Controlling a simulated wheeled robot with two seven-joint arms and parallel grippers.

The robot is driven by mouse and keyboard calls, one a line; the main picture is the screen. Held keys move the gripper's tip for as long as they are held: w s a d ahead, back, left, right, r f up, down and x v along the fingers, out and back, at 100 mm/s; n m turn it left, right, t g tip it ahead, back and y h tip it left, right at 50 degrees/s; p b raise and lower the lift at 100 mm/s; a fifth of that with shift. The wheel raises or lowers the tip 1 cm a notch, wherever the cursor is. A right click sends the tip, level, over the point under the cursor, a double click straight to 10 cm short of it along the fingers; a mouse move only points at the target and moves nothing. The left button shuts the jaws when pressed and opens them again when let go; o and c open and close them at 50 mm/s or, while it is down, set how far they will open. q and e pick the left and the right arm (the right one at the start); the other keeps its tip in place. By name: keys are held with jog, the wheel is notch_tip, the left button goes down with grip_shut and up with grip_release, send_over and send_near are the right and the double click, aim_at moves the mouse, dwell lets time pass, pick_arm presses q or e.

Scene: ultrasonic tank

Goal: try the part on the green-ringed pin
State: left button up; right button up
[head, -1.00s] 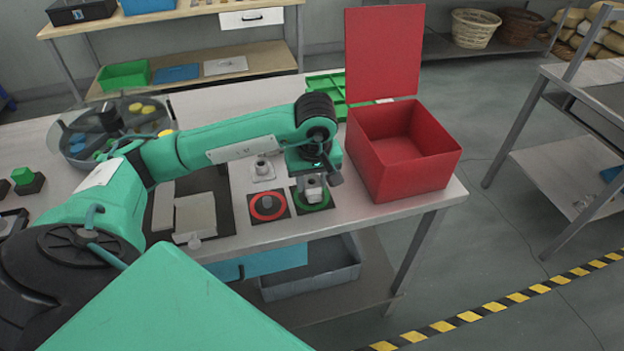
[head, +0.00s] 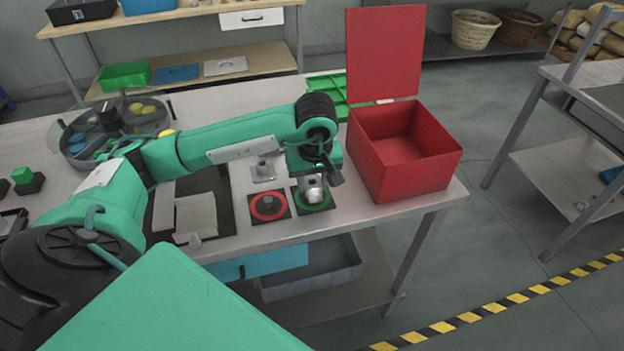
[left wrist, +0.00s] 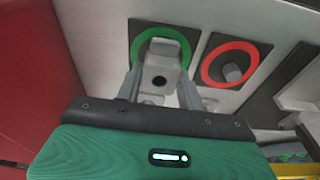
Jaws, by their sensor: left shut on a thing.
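My left gripper (head: 313,180) points down over the green-ringed pin's plate and is shut on a pale grey metal part (head: 314,192). In the left wrist view the part (left wrist: 160,72) sits between the two fingers, with a dark round hole facing the camera. The green ring (head: 327,204) lies on a dark square plate around and under the part; it also shows in the left wrist view (left wrist: 137,43). The green-ringed pin is hidden by the part, and I cannot tell whether the part is seated on it. My right gripper is out of view.
The red-ringed pin (head: 268,203) stands bare just left. Behind it is a pale fixture (head: 263,172). The open red bin (head: 405,172) stands close on the right. Grey blocks (head: 196,214) lie on a dark mat at left. The table's front edge is close.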

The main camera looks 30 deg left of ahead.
pick_arm(q)
jog(key=shift+s+a+f, duration=0.1)
jog(key=shift+a+f, duration=0.05)
jog(key=shift+f, duration=0.25)
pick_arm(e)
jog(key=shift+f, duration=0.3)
pick_arm(q)
jog(key=shift+a+r, duration=0.1)
jog(key=shift+r, duration=0.45)
jog(key=shift+d+r+p, duration=0.25)
jog(key=shift+r+p, duration=0.35)
jog(key=shift+r, duration=0.25)
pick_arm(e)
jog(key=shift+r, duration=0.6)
pick_arm(q)
jog(key=shift+r, duration=0.1)
jog(key=shift+r, duration=0.2)
jog(key=shift+r+p, duration=0.85)
jog(key=shift+r, duration=0.95)
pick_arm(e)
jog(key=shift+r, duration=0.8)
